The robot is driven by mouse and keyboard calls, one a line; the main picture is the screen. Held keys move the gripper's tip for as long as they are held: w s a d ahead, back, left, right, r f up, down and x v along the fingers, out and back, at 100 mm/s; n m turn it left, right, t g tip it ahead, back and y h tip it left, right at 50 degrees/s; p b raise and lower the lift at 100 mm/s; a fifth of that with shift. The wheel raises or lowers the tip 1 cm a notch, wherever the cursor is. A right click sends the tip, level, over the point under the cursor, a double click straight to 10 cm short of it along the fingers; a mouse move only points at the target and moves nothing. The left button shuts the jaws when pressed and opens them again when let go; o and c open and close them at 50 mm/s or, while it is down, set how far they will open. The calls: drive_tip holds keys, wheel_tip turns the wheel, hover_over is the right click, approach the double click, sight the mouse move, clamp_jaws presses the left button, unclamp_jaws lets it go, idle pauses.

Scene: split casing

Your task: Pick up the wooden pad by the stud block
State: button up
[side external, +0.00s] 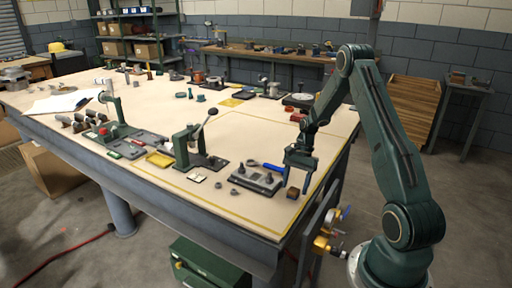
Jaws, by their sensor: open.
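A small brown wooden pad (292,193) lies on the table near its right front edge. To its left is a low grey block with raised round parts on top (250,183), which looks like the stud block. My gripper (298,177) points down just above the wooden pad, open and with nothing seen in it. The fingers are small and dark here, so I cannot tell whether they touch or straddle the pad.
A blue-handled tool (272,167) lies behind the grey block. A green lever press (190,145) stands further left, with small rings and plates in front of it. The pale tabletop (250,130) behind is mostly clear. Yellow lines run along the table edge.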

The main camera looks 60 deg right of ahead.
sight(294, 189)
drive_tip(key=shift+x, duration=0.75)
drive_tip(key=c, duration=1.1)
drive_tip(key=shift+o, duration=0.2)
drive_tip(key=shift+r, duration=0.15)
wheel_tip(294, 189, up, 20)
drive_tip(key=shift+o, duration=0.4)
